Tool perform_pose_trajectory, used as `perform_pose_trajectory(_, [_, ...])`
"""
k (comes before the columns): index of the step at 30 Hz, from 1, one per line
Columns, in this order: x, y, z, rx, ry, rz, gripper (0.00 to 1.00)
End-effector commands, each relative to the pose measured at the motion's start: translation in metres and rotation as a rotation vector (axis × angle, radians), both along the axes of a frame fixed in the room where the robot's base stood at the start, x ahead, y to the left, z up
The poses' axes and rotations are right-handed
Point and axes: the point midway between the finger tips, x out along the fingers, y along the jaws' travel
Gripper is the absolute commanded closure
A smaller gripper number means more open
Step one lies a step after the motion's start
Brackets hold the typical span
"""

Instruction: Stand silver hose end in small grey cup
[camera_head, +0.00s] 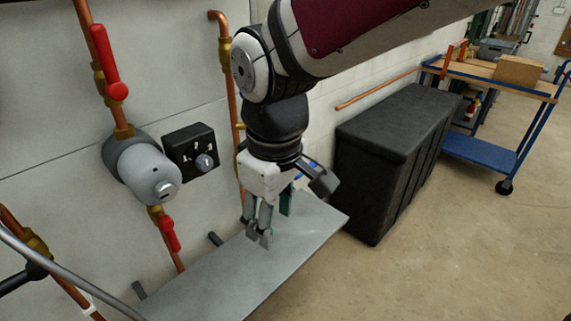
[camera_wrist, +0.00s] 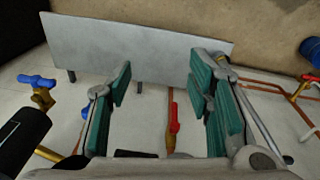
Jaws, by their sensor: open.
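A silver hose (camera_head: 75,272) curves across the lower left of the head view. A thin silver line that looks like the same hose (camera_wrist: 262,125) runs down the right side of the wrist view, beside my right finger. I cannot make out its free end clearly. I see no small grey cup in either view. My gripper (camera_head: 259,237) points down over the grey shelf (camera_head: 215,275), its fingertips close to the shelf surface. I cannot tell whether they touch it. In the wrist view my gripper (camera_wrist: 160,85) is open with its green pads wide apart and nothing between them.
Copper pipes with red-handled valves (camera_head: 106,62), a grey cylindrical fitting (camera_head: 140,165) and a black control box (camera_head: 190,150) are on the wall left of my arm. A black chest (camera_head: 385,150) stands beyond the shelf, with a blue trolley (camera_head: 490,150) behind. Floor at right is clear.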

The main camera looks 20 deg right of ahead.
Motion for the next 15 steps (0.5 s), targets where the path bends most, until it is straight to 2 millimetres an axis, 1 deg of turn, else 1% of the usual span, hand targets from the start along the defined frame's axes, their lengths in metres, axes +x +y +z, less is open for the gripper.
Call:
perform_pose_trajectory(1, [-0.013,-0.02,0.01,0.011,-0.015,-0.08,0.53])
perform_pose_trajectory(3, [-0.031,-0.043,0.02,0.025,-0.026,-0.185,0.53])
perform_pose_trajectory(5, [-0.048,-0.06,0.025,0.036,-0.034,-0.274,0.53])
perform_pose_trajectory(6, [-0.061,-0.071,0.028,0.044,-0.038,-0.334,0.53])
perform_pose_trajectory(10, [-0.098,-0.096,0.032,0.069,-0.055,-0.504,0.53])
perform_pose_trajectory(12, [-0.114,-0.104,0.031,0.08,-0.061,-0.577,0.53])
perform_pose_trajectory(15, [-0.13,-0.111,0.03,0.092,-0.068,-0.652,0.53])
